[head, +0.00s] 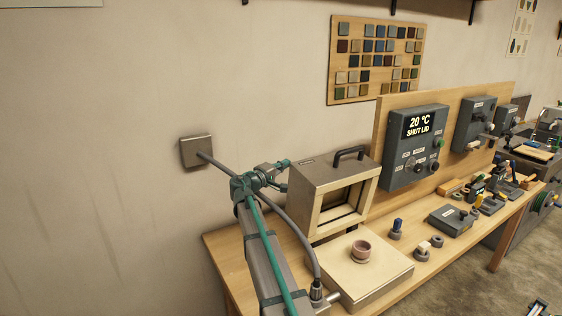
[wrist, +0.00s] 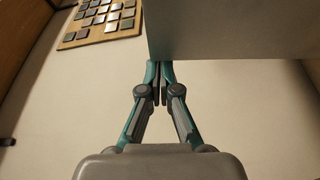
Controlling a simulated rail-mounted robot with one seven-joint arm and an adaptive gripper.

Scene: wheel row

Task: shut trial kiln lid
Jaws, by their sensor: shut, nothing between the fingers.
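The trial kiln's lid (head: 309,197) is a grey-brown box with a pale lining. It stands raised at the back of the kiln, its hollow side facing forward, with a dark handle (head: 351,152) on top. The pale kiln base (head: 385,276) lies open in front and bears a small pinkish pot (head: 361,250). My gripper (head: 284,164) is beside the lid's upper left, toward the wall. In the wrist view my gripper (wrist: 160,82) is shut and empty, its tips at the edge of a grey surface (wrist: 235,30), likely the lid. I cannot tell whether they touch.
A control box (head: 418,146) on the wooden back panel reads "20 °C SHUT LID". Small blocks, discs and a grey box (head: 452,219) lie on the bench right of the kiln. A tile board (head: 376,60) hangs above. A grey wall box (head: 196,151) is left.

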